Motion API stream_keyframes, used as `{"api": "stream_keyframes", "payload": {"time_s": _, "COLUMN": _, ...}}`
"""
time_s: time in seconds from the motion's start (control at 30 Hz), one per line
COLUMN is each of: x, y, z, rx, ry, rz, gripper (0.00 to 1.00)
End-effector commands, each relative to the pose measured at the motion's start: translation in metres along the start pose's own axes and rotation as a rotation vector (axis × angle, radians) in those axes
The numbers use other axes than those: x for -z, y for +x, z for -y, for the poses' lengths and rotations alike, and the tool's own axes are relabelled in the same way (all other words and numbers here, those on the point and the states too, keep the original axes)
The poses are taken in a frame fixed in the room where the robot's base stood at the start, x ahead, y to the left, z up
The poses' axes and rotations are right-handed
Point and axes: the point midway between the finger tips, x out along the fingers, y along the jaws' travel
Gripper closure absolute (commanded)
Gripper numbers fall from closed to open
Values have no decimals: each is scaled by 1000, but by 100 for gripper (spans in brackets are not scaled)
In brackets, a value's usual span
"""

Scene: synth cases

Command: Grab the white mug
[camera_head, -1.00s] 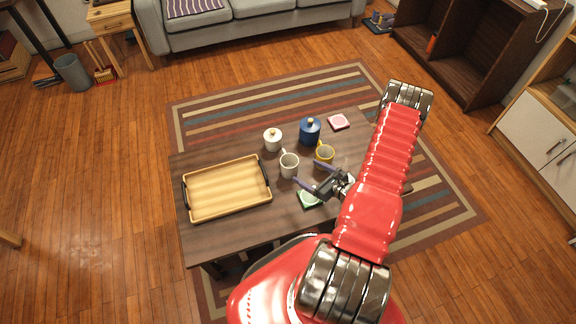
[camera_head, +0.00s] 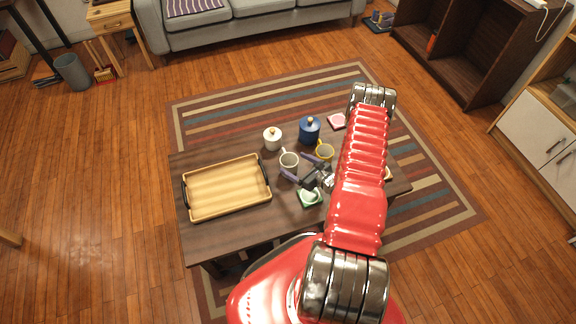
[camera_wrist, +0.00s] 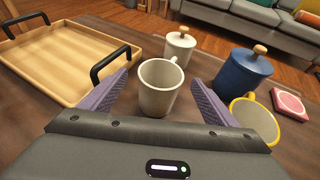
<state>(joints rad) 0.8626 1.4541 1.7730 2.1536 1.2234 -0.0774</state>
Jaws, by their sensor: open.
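The white mug (camera_head: 289,163) stands upright on the dark wooden table, its handle pointing to the back. In the wrist view the white mug (camera_wrist: 158,88) is centred ahead, with its handle at the upper right. My gripper (camera_head: 300,166) is open, with its two purple fingers pointing at the mug. In the wrist view my gripper (camera_wrist: 155,92) has one finger to the left and one to the right of the mug's near side, with gaps showing. Nothing is held. Part of the mug's lower right is close behind a finger in the head view.
A yellow-rimmed mug (camera_wrist: 256,118) stands close by on the right. A blue lidded jar (camera_head: 309,131) and a white lidded jar (camera_head: 272,139) are behind. A wooden tray (camera_head: 226,208) with black handles lies left.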

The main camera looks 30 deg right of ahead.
Motion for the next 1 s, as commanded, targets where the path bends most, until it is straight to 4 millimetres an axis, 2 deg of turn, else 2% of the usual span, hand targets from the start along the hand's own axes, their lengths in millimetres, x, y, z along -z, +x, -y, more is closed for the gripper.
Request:
{"api": "stream_keyframes", "payload": {"time_s": 0.47, "x": 0, "y": 8, "z": 0, "rx": 0, "ry": 0, "rz": 1, "gripper": 18}}
{"api": "stream_keyframes", "payload": {"time_s": 0.8, "x": 2, "y": 48, "z": 2, "rx": 0, "ry": 0, "rz": 0, "gripper": 18}}
{"api": "stream_keyframes", "payload": {"time_s": 1.0, "x": 1, "y": 57, "z": 3, "rx": 2, "ry": 1, "rz": 1, "gripper": 18}}
